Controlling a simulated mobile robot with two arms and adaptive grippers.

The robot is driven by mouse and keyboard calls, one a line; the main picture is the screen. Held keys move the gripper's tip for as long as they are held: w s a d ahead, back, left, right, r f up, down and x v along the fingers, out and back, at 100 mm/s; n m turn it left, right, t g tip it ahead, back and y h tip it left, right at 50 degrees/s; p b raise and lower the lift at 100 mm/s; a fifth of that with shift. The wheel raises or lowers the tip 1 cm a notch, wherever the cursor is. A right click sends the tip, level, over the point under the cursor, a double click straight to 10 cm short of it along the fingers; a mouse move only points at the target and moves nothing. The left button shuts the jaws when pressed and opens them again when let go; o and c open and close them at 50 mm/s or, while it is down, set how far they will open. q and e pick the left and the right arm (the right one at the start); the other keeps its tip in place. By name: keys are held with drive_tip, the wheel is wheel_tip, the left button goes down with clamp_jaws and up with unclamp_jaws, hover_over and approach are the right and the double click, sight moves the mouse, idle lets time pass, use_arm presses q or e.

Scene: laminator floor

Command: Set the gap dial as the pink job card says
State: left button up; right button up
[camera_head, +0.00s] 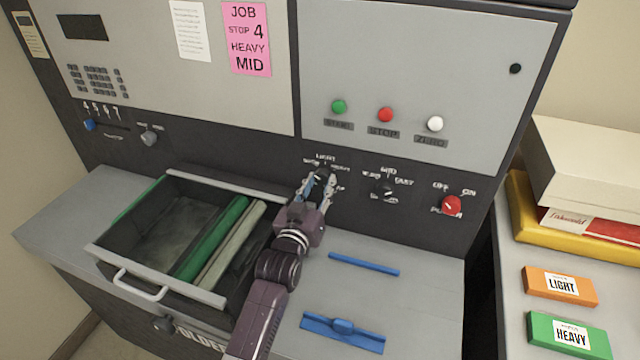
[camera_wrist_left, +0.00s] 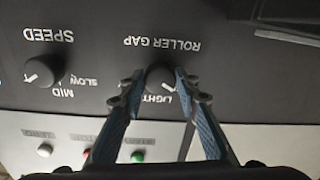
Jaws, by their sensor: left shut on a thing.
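The pink job card (camera_head: 246,39) on the upper panel reads "JOB STOP 4 HEAVY MID". My left gripper (camera_head: 321,180) is at the roller gap dial, a small dark knob under the word LIGHT. In the left wrist view, which is upside down, the gap dial (camera_wrist_left: 160,76) sits between the two fingertips (camera_wrist_left: 158,80), which are shut on its sides. Its pale pointer mark slants towards the lower right of that view, beside the word LIGHT. In the head view the fingers hide most of the dial and part of its labels. My right gripper is not in view.
The speed dial (camera_head: 382,190) and red power knob (camera_head: 452,205) are to the right. Green, red and white buttons are above. An open tray with a green roller (camera_head: 212,238) lies left of my arm. Blue bars (camera_head: 364,264) and orange and green boxes (camera_head: 560,286) lie right.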

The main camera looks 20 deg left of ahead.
use_arm(q)
drive_tip(key=shift+m, duration=0.3)
drive_tip(key=m, duration=0.6)
drive_tip(key=shift+m, duration=0.3)
drive_tip(key=m, duration=0.3)
drive_tip(key=shift+a+m, duration=0.1)
drive_tip(key=shift+m, duration=0.2)
drive_tip(key=m, duration=0.9)
drive_tip(key=shift+m+h, duration=0.3)
drive_tip(key=m, duration=0.3)
drive_tip(key=shift+m, duration=0.6)
